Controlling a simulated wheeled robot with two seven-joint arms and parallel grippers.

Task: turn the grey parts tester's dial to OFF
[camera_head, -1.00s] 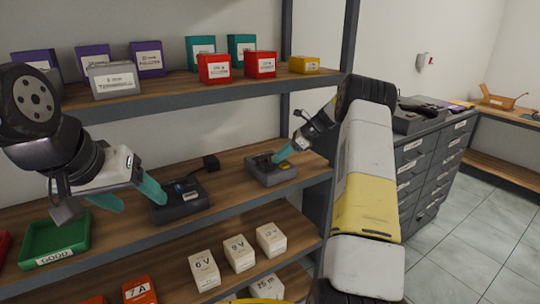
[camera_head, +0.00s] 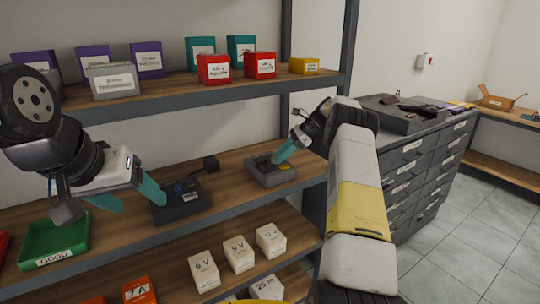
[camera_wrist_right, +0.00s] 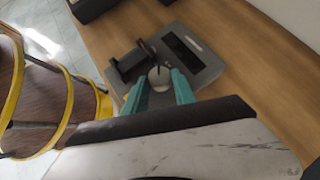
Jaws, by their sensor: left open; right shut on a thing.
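The grey parts tester (camera_head: 270,177) sits on the middle wooden shelf, right of centre. In the right wrist view, the tester (camera_wrist_right: 205,68) shows a dark slot and a small round pale dial (camera_wrist_right: 159,78) with a dark line on it. My right gripper (camera_head: 285,154) reaches in from the right over the tester. In the wrist view, its teal fingers (camera_wrist_right: 159,90) are shut on the dial, one on each side. The dial's markings are not readable. My left gripper (camera_head: 130,197) is open and empty, left of the tester.
A darker device (camera_head: 180,205) stands beside my left gripper, with a small black block (camera_head: 211,163) behind it. A green tray (camera_head: 54,240) is at the left. Labelled boxes stand on the shelves above and below. A drawer cabinet (camera_head: 415,170) stands at the right.

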